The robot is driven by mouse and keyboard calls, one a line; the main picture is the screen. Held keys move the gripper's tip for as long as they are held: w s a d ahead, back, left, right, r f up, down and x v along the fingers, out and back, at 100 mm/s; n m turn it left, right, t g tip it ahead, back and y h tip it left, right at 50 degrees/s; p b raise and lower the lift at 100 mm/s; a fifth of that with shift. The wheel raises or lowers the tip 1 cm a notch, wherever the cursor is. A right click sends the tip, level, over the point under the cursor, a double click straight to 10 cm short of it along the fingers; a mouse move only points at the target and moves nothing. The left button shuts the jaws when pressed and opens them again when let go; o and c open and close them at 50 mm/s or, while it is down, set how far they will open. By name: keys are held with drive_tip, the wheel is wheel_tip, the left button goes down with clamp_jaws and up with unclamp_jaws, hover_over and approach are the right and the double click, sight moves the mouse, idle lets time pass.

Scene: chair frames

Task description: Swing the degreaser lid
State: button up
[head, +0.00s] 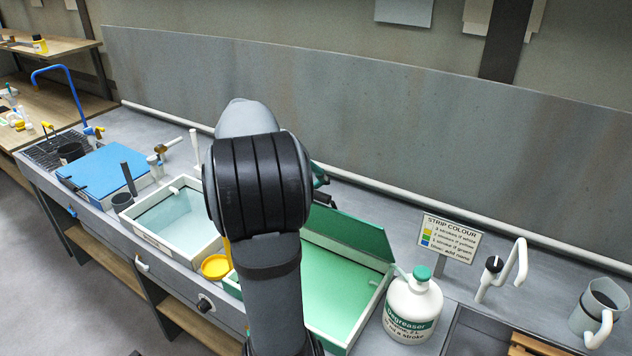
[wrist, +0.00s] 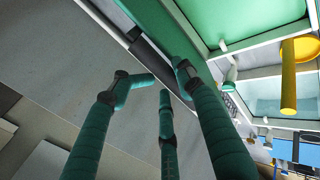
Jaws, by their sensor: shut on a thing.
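The degreaser lid (head: 350,230) is a dark green panel, raised along the back of the degreaser tank (head: 330,285), which has white walls and a light green bath. In the wrist view the lid (wrist: 160,25) shows as a dark green strip, nearly edge-on. My gripper (wrist: 163,82) has green fingers with dark joints, closed in at the lid's edge. In the head view my arm hides most of the gripper; only a bit of green finger (head: 321,178) shows behind the lid's left end. The exact contact is hard to see.
A white degreaser jug (head: 412,310) stands right of the tank, near a strip colour sign (head: 450,238). A yellow funnel-like item (head: 215,267) and a pale blue bath (head: 175,220) lie left. A grey pitcher (head: 597,310) is far right. A grey backboard (head: 400,120) runs behind.

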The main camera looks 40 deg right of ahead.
drive_tip(key=shift+s+a+f+b, duration=0.2)
drive_tip(key=shift+a+f+b, duration=0.3)
drive_tip(key=shift+a+f, duration=0.4)
drive_tip(key=shift+r, duration=0.2)
drive_tip(key=shift+a+f, duration=0.1)
drive_tip(key=s+a+f+b, duration=0.1)
drive_tip(key=a+f+b, duration=0.4)
drive_tip(key=b, duration=0.1)
drive_tip(key=shift+s+a, duration=0.2)
drive_tip(key=shift+s, duration=0.2)
